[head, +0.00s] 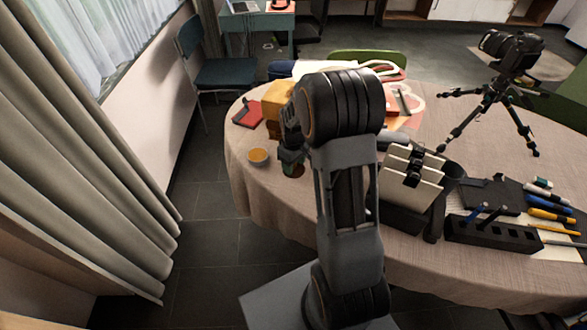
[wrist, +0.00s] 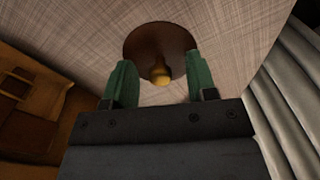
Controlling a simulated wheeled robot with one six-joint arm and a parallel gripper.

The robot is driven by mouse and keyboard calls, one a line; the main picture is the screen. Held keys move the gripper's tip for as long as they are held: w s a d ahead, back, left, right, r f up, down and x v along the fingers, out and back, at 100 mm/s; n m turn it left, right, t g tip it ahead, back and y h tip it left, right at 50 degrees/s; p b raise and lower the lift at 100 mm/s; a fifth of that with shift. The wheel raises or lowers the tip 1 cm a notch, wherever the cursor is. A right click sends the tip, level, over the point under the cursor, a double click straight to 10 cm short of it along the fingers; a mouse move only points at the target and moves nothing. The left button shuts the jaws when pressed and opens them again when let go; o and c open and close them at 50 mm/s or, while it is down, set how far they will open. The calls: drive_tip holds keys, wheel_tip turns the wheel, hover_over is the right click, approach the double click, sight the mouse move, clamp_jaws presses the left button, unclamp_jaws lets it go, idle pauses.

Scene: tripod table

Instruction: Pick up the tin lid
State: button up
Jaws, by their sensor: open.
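The tin lid (wrist: 145,40) is a dark brown disc with a small brass-coloured knob in the wrist view. It lies on the cloth-covered table, and a bit of it shows in the head view (head: 294,171) under my gripper. My gripper (wrist: 159,66) is open, its two green fingers on either side of the knob in the picture. I cannot tell how much height is between the fingertips and the lid. In the head view my gripper (head: 291,157) is near the table's left edge, partly hidden by my arm.
A small round tin (head: 258,157) with an orange inside stands left of my gripper. A yellow-brown block-like object (head: 275,100) and a red book (head: 248,113) are behind. A tripod with a camera (head: 497,85), a dark box and a pen holder (head: 490,234) occupy the right side.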

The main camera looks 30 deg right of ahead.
drive_tip(key=shift+f, duration=0.2)
drive_tip(key=shift+c, duration=0.3)
drive_tip(key=c, duration=0.9)
clamp_jaws()
drive_tip(key=shift+r, duration=0.15)
